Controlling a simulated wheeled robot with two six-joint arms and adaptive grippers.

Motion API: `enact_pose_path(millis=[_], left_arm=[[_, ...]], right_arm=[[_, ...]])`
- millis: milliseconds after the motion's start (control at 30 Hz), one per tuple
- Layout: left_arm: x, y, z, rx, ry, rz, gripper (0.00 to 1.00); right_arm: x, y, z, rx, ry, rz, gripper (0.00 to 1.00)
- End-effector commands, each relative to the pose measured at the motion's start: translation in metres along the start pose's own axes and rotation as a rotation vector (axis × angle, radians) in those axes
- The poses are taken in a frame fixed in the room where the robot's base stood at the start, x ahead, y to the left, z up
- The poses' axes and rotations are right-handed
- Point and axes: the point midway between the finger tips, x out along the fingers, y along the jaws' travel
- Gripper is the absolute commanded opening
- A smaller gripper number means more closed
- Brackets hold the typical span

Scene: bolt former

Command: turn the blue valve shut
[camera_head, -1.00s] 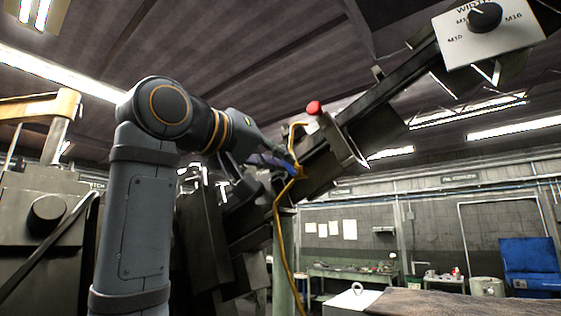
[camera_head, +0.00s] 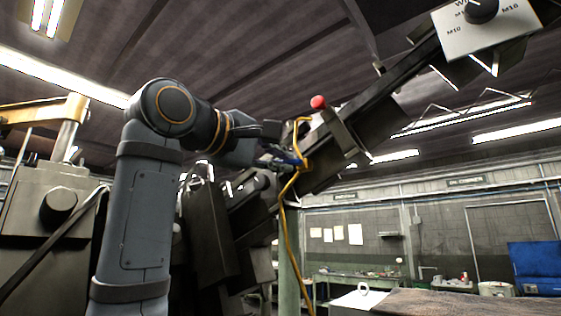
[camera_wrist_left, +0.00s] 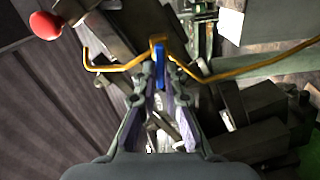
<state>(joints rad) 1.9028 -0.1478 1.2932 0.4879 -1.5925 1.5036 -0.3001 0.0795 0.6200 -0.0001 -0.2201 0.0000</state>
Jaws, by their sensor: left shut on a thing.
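The blue valve (camera_wrist_left: 159,58) shows in the left wrist view as a narrow blue handle on a yellow pipe. In the head view the blue valve (camera_head: 295,160) is small, beside the yellow pipe (camera_head: 290,184) on the dark slanted beam. My left gripper (camera_wrist_left: 161,78) reaches the handle from below in the wrist view and is shut on it, a finger on each side. In the head view my left gripper (camera_head: 282,157) is at the valve, its fingertips partly hard to make out. My right gripper is not in view.
A red knob (camera_head: 318,102) sticks up from the beam just above the valve; it also shows in the wrist view (camera_wrist_left: 45,25). A white dial panel (camera_head: 487,27) is at upper right. A workbench (camera_head: 350,278) stands far back.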

Motion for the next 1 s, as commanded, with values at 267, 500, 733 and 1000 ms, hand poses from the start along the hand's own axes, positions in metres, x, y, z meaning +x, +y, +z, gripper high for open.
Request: enact_pose_path(millis=[267, 500, 733, 1000], left_arm=[[0.0000, -0.0032, 0.0002, -0.113, 0.000, -0.002, 0.00], [0.0001, -0.0036, 0.0002, -0.148, 0.000, -0.002, 0.00], [0.0002, -0.0037, 0.0002, -0.151, 0.000, -0.003, 0.00], [0.0003, -0.0038, 0.0002, -0.150, 0.000, -0.003, 0.27]], right_arm=[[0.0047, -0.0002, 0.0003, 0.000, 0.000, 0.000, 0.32], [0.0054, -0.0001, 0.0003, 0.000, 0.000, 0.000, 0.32], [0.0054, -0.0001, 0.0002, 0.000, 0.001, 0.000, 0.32], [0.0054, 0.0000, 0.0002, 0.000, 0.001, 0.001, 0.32]])
